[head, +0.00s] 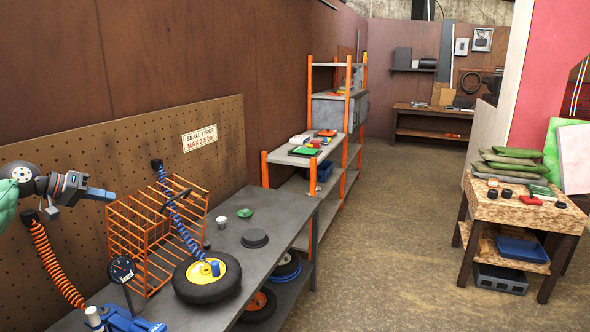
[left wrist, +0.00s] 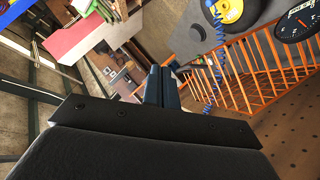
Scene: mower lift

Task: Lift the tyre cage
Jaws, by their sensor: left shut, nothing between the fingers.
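The orange wire tyre cage (head: 150,240) stands on the grey workbench against the pegboard in the head view. It also shows in the left wrist view (left wrist: 262,70), at the upper right. My left gripper (head: 112,195) is in the air at the cage's upper left in the head view, apart from it as far as I can tell. Its fingers (left wrist: 162,88) are shut together with nothing between them. A blue coiled hose (head: 176,215) hangs in front of the cage. My right gripper is not in either view.
A tyre with a yellow hub (head: 211,277) lies on the bench (head: 262,256) before the cage. A pressure gauge (head: 122,270) stands at the cage's near corner. An orange coiled hose (head: 55,265) hangs left. Open floor (head: 390,240) lies right of the bench.

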